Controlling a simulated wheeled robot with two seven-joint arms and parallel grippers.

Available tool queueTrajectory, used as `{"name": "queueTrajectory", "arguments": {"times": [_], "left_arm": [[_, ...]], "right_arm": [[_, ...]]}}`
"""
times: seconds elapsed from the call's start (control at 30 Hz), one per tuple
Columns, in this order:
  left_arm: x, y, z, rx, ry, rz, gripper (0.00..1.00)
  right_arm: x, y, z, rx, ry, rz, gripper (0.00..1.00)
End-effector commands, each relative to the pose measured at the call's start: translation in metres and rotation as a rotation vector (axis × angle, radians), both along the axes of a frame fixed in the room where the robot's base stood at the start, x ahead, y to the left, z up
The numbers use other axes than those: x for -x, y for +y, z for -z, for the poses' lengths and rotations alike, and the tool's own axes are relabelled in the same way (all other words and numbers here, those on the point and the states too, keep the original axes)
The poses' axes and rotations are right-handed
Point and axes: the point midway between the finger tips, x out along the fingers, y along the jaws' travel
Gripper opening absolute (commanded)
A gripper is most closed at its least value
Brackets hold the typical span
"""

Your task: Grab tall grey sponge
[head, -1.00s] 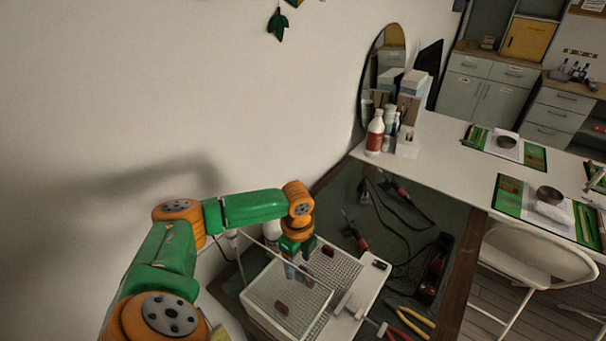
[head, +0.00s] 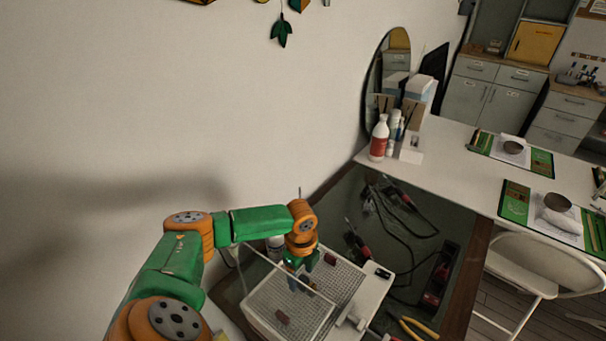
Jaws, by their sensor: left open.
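My left gripper (head: 301,276) hangs over the white tray (head: 370,290) with a gridded floor, pointing down, its jaws open. It is small and dark here, and I cannot tell whether anything is between its fingers. I cannot make out a tall grey sponge for sure; it may be hidden behind the gripper or the clear panel. A dark red block (head: 331,258) lies on the grid to the right of the gripper, and another red block (head: 282,316) shows through the clear panel nearer to me. My right gripper is out of view.
A clear panel (head: 262,300) stands at the tray's near left side. Black cables (head: 400,215), red-handled tools and yellow-handled pliers (head: 415,327) lie to the right. A red-labelled white bottle (head: 379,138) and a mirror stand on the white table (head: 455,170) behind. The wall is at left.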

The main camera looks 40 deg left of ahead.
Motion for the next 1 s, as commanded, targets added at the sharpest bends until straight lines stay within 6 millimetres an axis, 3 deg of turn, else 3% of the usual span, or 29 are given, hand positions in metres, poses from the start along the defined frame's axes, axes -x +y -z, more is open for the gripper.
{"name": "queueTrajectory", "arguments": {"times": [0.07, 0.3, 0.73, 0.83, 1.0], "left_arm": [[0.0, 0.0, 0.0, 0.0, 0.0, 0.0, 0.65], [0.0, 0.0, 0.0, 0.0, 0.0, 0.0, 0.0], [-0.001, 0.0, -0.006, -0.001, -0.002, 0.0, 0.0], [-0.001, 0.0, -0.025, -0.001, -0.006, 0.001, 0.0], [-0.002, 0.0, -0.072, -0.001, -0.007, 0.001, 0.0]], "right_arm": [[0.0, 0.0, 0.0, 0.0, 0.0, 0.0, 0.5], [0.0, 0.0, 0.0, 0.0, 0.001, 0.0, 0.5], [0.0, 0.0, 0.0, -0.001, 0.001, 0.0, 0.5], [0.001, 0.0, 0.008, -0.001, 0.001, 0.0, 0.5], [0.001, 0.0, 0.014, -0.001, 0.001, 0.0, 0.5]]}}
